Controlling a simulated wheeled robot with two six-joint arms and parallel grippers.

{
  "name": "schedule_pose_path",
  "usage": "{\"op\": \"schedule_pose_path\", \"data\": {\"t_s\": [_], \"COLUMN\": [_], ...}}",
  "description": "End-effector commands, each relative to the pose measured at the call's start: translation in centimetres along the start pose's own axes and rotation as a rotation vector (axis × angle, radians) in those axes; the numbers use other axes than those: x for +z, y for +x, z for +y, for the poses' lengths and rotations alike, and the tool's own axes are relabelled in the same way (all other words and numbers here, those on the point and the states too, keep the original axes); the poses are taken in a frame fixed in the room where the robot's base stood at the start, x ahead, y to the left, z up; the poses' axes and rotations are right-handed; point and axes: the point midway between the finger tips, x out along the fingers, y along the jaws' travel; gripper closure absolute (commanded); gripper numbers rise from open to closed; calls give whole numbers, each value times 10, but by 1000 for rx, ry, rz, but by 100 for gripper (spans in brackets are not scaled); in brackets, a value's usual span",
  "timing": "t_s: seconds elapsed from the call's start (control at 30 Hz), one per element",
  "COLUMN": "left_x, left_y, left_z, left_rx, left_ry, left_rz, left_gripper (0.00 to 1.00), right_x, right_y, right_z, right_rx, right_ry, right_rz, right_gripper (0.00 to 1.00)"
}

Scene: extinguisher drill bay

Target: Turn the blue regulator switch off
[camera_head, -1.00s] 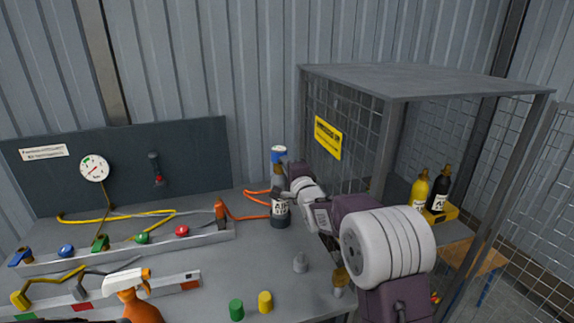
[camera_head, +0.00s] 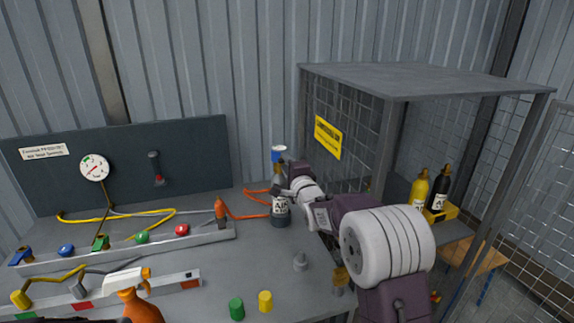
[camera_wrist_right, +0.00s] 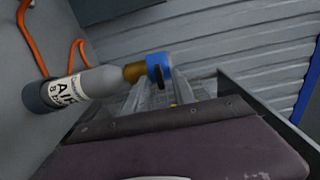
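The blue regulator (camera_head: 276,156) sits on top of a grey AIR cylinder (camera_head: 280,208), which stands upright at the bench's back right. The right wrist view shows the blue regulator (camera_wrist_right: 155,68) with a dark lever-like part on its face, on the brass neck of the cylinder (camera_wrist_right: 100,80). My right gripper (camera_head: 286,183) is close against the cylinder's neck, just below the regulator. Its fingertips are small and partly hidden, so contact and opening are unclear. My left gripper is not in view.
A wire cage (camera_head: 425,85) stands right of my right arm, with yellow and black bottles inside. A rail (camera_head: 130,250) with coloured knobs, hoses, an orange spray bottle (camera_head: 138,303) and green and yellow caps occupies the bench. A gauge (camera_head: 94,167) is on the back panel.

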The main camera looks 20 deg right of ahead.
Motion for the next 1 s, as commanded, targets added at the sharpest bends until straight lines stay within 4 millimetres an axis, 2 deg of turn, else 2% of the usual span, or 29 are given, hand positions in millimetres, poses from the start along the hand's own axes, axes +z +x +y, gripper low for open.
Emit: {"op": "schedule_pose_path", "data": {"t_s": [0.17, 0.5, 0.6, 1.0], "left_x": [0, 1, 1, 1], "left_y": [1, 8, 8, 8], "left_z": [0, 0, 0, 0], "left_rx": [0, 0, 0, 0], "left_ry": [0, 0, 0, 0], "left_rz": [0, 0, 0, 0], "left_gripper": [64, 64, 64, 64], "right_x": [0, 0, 0, 0], "right_y": [-7, -74, -86, -91], "right_z": [0, 0, 0, 0], "right_rx": [0, -1, 0, 0], "right_ry": [0, 0, 0, 0], "right_rz": [1, 1, 1, 0], "right_gripper": [69, 69, 69, 69]}}
